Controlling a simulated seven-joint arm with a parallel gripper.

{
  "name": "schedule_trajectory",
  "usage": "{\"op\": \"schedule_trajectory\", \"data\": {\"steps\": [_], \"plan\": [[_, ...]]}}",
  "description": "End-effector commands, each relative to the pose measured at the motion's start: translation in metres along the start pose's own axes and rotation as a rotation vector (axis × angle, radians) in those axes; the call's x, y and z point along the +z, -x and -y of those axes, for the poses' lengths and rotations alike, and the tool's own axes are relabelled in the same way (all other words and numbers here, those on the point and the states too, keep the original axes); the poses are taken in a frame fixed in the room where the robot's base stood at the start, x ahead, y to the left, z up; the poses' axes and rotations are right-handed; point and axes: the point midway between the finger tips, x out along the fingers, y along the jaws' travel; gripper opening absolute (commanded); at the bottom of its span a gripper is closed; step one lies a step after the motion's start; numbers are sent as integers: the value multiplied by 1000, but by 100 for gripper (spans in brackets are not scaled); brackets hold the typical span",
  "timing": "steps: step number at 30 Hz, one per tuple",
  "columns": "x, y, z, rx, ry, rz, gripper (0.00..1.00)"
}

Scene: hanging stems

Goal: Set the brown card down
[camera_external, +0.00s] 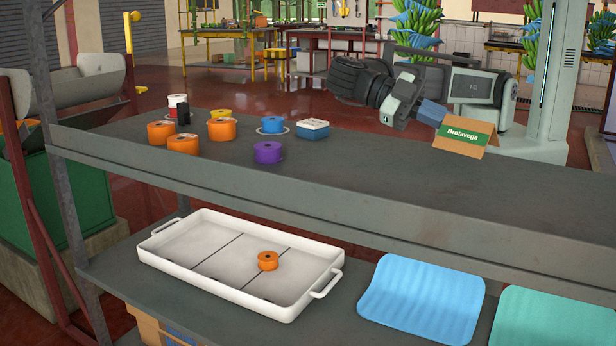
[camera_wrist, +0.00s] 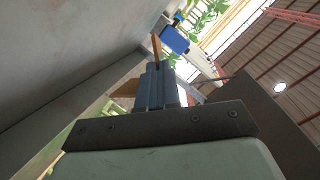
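The brown card (camera_external: 455,149) is a folded tent card with a green face reading "Brotavega". It is upright at the right, by the back edge of the upper grey shelf (camera_external: 400,185). I cannot tell whether its lower edge touches the shelf. My gripper (camera_external: 433,113) comes in from behind, its blue fingers at the card's top left. In the wrist view, the fingers of my gripper (camera_wrist: 160,88) are close together, with brown parts of the card (camera_wrist: 125,89) showing beside and beyond them. The gripped part is hidden between the fingers.
Orange spools (camera_external: 222,129), a purple spool (camera_external: 268,152), a blue spool (camera_external: 272,125) and a white-and-blue box (camera_external: 313,129) stand left on the upper shelf. Its right and middle are clear. Below are a white tray (camera_external: 190,225) with an orange spool (camera_external: 268,261) and a blue mat (camera_external: 422,300).

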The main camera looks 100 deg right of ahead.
Motion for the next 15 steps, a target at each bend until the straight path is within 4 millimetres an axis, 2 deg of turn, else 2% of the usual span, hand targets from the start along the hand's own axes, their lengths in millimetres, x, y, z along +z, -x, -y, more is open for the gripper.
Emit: {"op": "schedule_trajectory", "data": {"steps": [1,6,15], "plan": [[4,16,-2,19,-6,-18,0],[21,62,-2,75,-25,-70,0],[56,128,6,188,-58,-170,0]]}}
